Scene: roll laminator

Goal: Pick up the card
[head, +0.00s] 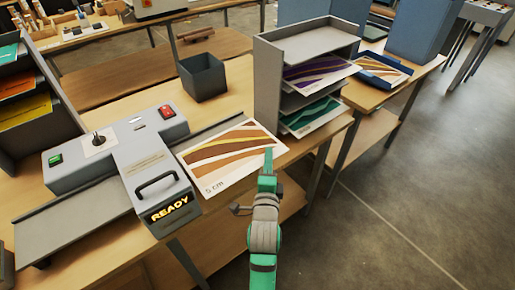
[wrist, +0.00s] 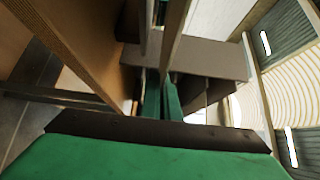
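The card (head: 222,158), white with brown and tan wavy bands and a printed scale, lies flat at the laminator's output side. Its near edge reaches the front of the table. My gripper (head: 268,153) comes from the front, and its green tip overlaps the card's near edge close to the right corner. In the wrist view the two green fingers (wrist: 163,100) stand close together. I cannot make out the card between them, nor tell whether they grip it.
The grey laminator (head: 150,165), with a handle and a lit READY sign, stands left of the card. A grey shelf rack (head: 268,85) with cards stands to the right. A dark bin (head: 204,77) is behind. Open floor (head: 410,190) lies to the right.

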